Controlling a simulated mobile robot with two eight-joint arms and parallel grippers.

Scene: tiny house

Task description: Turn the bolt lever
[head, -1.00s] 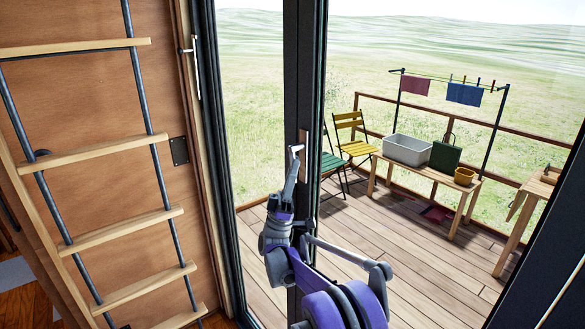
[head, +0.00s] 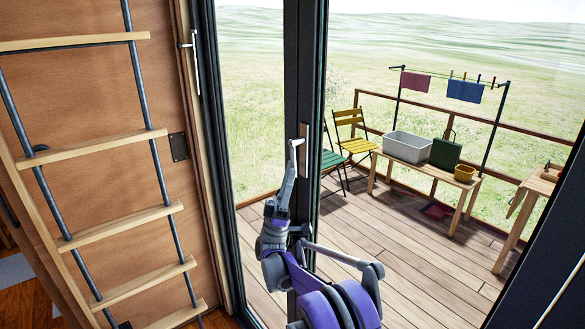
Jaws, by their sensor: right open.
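A small pale lever (head: 299,142) sits on the dark upright of the glass door, beside a narrow wooden plate (head: 304,155). I take it to be the bolt lever. My right gripper (head: 291,168) is in front of the door upright, its grey fingers pointing up at the lever from just below. It is open. The fingers overlap the lever's lower part, so I cannot tell whether they touch it. A second pale handle (head: 195,62) is on the frame at the left. My left gripper is not in view.
A wooden ladder (head: 112,144) stands close at the left.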

